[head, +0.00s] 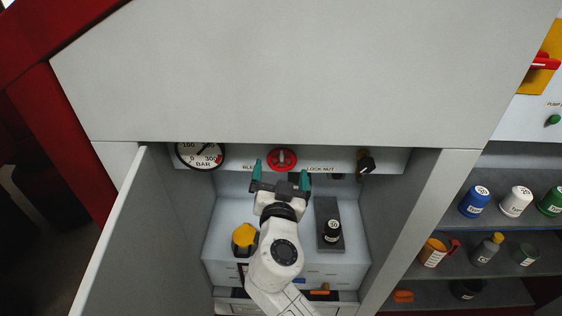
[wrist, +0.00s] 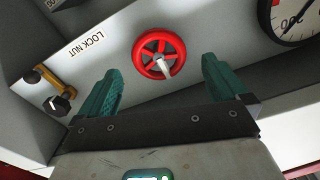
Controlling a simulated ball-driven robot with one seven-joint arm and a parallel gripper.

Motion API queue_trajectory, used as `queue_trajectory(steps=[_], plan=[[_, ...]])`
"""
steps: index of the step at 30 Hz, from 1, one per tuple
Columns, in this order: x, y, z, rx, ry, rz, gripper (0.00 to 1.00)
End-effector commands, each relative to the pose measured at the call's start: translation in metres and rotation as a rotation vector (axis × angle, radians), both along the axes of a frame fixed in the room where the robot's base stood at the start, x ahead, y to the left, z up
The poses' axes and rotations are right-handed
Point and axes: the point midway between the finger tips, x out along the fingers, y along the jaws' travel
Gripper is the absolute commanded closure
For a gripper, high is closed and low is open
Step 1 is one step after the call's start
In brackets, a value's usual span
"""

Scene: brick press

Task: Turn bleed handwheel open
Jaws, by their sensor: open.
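The red bleed handwheel (head: 282,160) is on the back panel of the open cabinet, between the pressure gauge and the lock nut label. In the wrist view the handwheel (wrist: 159,55) shows its round rim, spokes and a pale pointer at its hub. My gripper (head: 282,176) has green fingers set wide apart, with nothing between them. In the wrist view my gripper (wrist: 160,85) faces the panel, and the wheel lies beyond the fingertips, roughly centred between them. The fingers do not appear to touch the wheel.
A pressure gauge (head: 201,155) is left of the wheel. A brass fitting with a black knob (head: 366,163) is at the right. The cabinet door (head: 125,240) is open at left.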

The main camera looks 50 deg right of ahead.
Motion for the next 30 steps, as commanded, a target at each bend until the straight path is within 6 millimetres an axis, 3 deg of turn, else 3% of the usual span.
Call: queue_trajectory(steps=[7,18,30], plan=[[0.017,-0.022,0.001,0.0,0.0,-0.001,0.0],[0.019,-0.025,-0.001,0.001,0.001,-0.001,0.0],[0.019,-0.025,0.0,0.001,0.001,-0.001,0.38]])
